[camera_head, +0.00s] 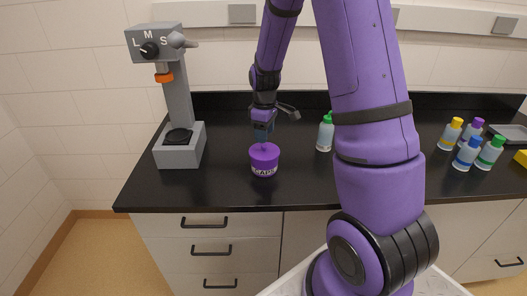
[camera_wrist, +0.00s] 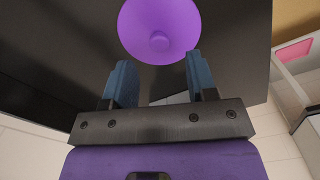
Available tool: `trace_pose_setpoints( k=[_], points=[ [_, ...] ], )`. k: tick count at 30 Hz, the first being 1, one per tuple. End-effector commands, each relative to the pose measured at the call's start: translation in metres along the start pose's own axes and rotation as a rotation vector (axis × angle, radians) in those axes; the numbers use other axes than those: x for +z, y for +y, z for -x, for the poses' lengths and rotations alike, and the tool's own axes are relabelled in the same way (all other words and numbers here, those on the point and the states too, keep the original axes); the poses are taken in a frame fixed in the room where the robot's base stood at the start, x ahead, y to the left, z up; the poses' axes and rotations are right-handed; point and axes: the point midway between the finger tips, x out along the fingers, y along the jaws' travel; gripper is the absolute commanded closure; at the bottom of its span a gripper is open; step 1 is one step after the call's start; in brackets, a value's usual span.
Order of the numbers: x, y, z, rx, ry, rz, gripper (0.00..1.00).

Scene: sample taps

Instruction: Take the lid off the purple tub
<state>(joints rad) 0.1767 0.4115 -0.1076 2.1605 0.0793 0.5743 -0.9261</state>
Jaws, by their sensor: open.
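The purple tub (camera_head: 264,168) stands upright on the black counter, with a white label that reads "CAPS". Its purple lid (camera_head: 266,151) sits on top, with a small round knob in the middle. In the wrist view the lid (camera_wrist: 158,20) is seen from above, cut off by the top edge, with the knob (camera_wrist: 159,41) near the gap between my fingers. My gripper (camera_head: 263,138) points down just above the lid. In the wrist view the fingers of my gripper (camera_wrist: 158,75) are apart with nothing between them. Whether a fingertip touches the knob cannot be told.
A grey tap stand (camera_head: 178,100) with a dial and orange ring is left of the tub. A green-capped bottle (camera_head: 325,134) stands to the right, near my arm. Several coloured-cap bottles (camera_head: 468,150) and a grey tray (camera_head: 508,133) are far right. The counter front left of the tub is clear.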

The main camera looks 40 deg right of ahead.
Motion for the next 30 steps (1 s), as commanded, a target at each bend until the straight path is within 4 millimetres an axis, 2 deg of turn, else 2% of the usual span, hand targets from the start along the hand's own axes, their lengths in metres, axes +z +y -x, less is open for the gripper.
trace_pose_setpoints(
  k=[12,22,28,29,30],
  points=[
    [-0.002,0.001,-0.047,-0.001,-0.001,0.0,0.48],
    [-0.002,0.001,-0.052,0.001,0.001,0.0,0.48],
    [-0.002,0.001,-0.052,0.001,0.001,0.0,0.94],
    [-0.002,0.001,-0.052,0.001,0.001,0.0,0.98],
    [-0.002,0.001,-0.052,0.001,0.001,0.0,0.99]
  ],
)
